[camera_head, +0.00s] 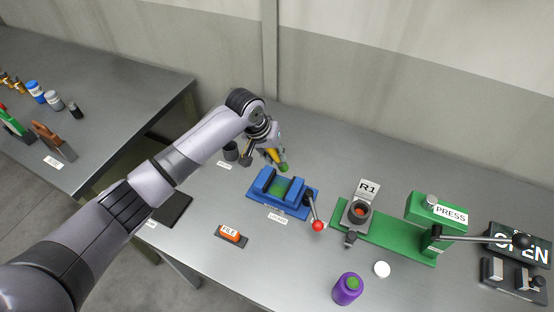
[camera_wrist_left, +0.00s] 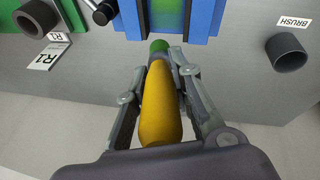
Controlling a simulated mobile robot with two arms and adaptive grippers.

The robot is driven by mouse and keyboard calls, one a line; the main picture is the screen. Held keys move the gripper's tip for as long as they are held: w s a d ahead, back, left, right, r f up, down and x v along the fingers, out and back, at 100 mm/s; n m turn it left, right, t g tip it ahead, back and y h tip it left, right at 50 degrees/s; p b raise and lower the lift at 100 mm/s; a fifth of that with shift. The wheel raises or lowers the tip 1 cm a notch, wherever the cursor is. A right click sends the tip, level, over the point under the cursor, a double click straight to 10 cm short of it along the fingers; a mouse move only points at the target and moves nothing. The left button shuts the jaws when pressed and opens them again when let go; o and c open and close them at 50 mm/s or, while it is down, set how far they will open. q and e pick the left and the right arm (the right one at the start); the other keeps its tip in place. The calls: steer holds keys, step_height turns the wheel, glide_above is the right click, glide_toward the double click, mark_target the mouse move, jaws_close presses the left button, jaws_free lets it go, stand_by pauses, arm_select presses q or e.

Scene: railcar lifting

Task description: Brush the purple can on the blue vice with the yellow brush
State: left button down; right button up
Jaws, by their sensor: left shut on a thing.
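My left gripper (camera_head: 264,156) is shut on the yellow brush (camera_head: 272,154), just behind the blue vice (camera_head: 301,208). In the left wrist view the yellow handle (camera_wrist_left: 160,105) lies between the fingers, and its green end points toward the vice (camera_wrist_left: 208,18). The vice jaws hold no can; a green surface shows between them. The purple can (camera_head: 347,289) stands upright on the front of the bench, right of the vice and apart from it. Its top is green. My right gripper is not in view.
A green press (camera_head: 434,208) with a long lever stands at the right, with an R1 sign (camera_head: 369,188) by its base. A red-knobbed vice handle (camera_head: 317,225) sticks out. A dark brush cup (camera_wrist_left: 287,52) stands behind the vice.

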arm_select(q)
steer(key=shift+w+r, duration=0.15)
steer(key=shift+r, duration=0.85)
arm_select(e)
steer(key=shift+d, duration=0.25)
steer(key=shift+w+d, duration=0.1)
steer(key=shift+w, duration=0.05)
arm_select(q)
steer(key=shift+f, duration=0.1)
steer(key=shift+f, duration=0.35)
steer(key=shift+d, duration=0.15)
